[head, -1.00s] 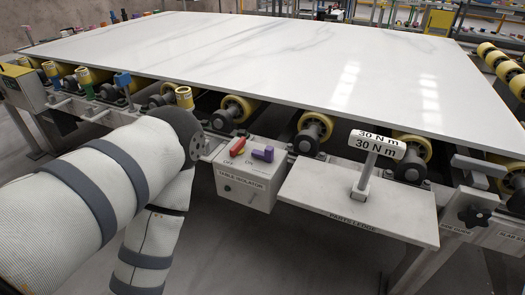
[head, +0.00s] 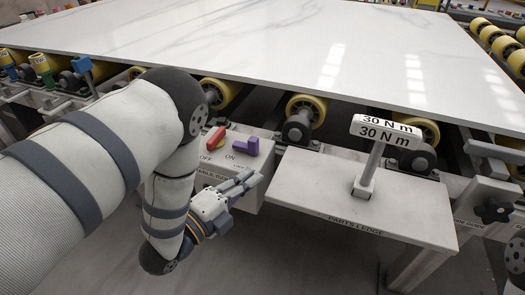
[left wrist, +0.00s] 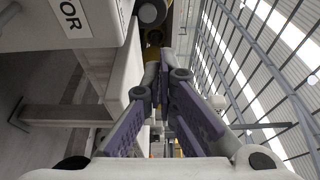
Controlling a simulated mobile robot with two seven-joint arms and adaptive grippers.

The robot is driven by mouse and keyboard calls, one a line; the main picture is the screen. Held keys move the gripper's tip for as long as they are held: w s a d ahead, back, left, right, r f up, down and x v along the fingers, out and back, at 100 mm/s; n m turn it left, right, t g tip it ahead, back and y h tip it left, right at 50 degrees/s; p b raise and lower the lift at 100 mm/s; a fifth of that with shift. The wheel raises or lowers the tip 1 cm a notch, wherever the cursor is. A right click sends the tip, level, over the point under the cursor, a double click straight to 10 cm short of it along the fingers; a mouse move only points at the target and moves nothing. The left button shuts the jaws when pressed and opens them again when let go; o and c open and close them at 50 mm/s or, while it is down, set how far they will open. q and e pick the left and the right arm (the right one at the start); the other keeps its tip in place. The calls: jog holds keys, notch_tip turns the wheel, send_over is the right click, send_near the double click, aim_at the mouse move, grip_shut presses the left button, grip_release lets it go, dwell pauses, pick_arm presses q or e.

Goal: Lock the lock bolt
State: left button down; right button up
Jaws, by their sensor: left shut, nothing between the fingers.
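The grey table isolator box (head: 250,193) hangs on the near side of the slab table, with OFF and ON marked on its top. A red handle (head: 215,139) sits near OFF. A purple L-shaped piece (head: 245,148), probably the lock bolt, sits beside ON. My left gripper (head: 248,181) is in front of the box, below its top edge and apart from the purple piece. Its fingers are shut and empty. They also show in the left wrist view (left wrist: 163,72), beside the box face (left wrist: 62,22) with part of its lettering. My right gripper is out of view.
The parts ledge (head: 330,206) with a 30 N m sign (head: 386,131) stands just right of the box. The white slab (head: 270,50) and yellow rollers (head: 305,112) lie behind. A black knob (head: 492,210) is at far right. The floor in front is clear.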

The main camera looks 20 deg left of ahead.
aim_at(248, 145)
pick_arm(q)
jog(key=b+x, duration=0.1)
jog(key=x, duration=0.9)
jog(key=shift+w+d, duration=0.1)
jog(key=a, duration=0.3)
jog(key=shift+a, duration=0.55)
jog(key=shift+a, duration=0.1)
jog(key=shift+a+p, duration=0.3)
jog(key=shift+a, duration=1.9)
